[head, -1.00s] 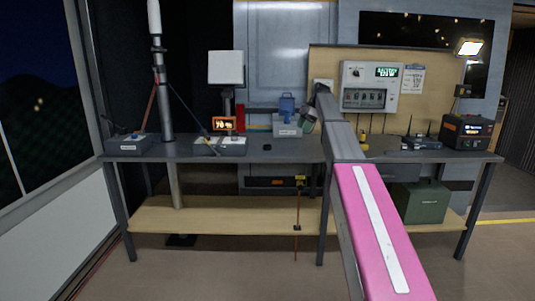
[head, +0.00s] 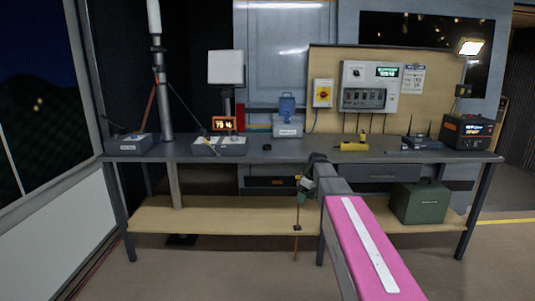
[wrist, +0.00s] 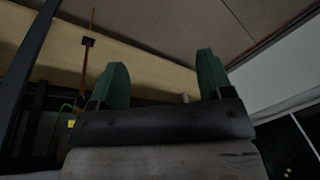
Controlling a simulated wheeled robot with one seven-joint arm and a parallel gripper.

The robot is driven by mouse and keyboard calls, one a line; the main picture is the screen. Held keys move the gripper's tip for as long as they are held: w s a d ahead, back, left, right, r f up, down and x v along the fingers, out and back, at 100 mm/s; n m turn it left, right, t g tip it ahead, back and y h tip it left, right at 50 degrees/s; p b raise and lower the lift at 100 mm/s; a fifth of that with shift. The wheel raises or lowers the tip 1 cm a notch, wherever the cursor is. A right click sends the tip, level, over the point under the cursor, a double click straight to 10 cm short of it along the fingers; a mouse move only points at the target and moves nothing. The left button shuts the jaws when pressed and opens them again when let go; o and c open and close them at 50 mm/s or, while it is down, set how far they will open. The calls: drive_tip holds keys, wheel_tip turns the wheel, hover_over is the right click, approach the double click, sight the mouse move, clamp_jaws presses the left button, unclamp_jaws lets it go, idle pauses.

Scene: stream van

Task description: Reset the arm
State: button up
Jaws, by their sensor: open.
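My gripper (head: 304,190) is small in the head view, just in front of the bench's front edge and a little below the top. My pink and grey arm reaches up to it from the lower right. In the wrist view the gripper (wrist: 163,78) shows two green fingers standing well apart with nothing between them. The gripper is open and empty. My wrist hides a small part of the bench front.
The grey bench (head: 385,156) holds a blue-topped box (head: 288,126), a yellow tool (head: 354,146) and an orange-lit display (head: 224,124). A red and yellow switch (head: 323,93) is on the backboard. A green case (head: 420,202) stands on the lower shelf (head: 230,214). The floor in front is clear.

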drive_tip(key=s+d+f+m+h, duration=0.1)
drive_tip(key=s+f+m, duration=0.3)
drive_tip(key=s+f, duration=0.3)
drive_tip(key=s+f+m+h, duration=0.1)
drive_tip(key=s+f+m, duration=0.4)
drive_tip(key=s, duration=1.1)
wheel_tip(320, 180, down, 4)
drive_tip(key=shift+s+d+r+h, duration=0.2)
drive_tip(key=shift+s+d+h, duration=0.1)
drive_tip(key=shift+d, duration=0.1)
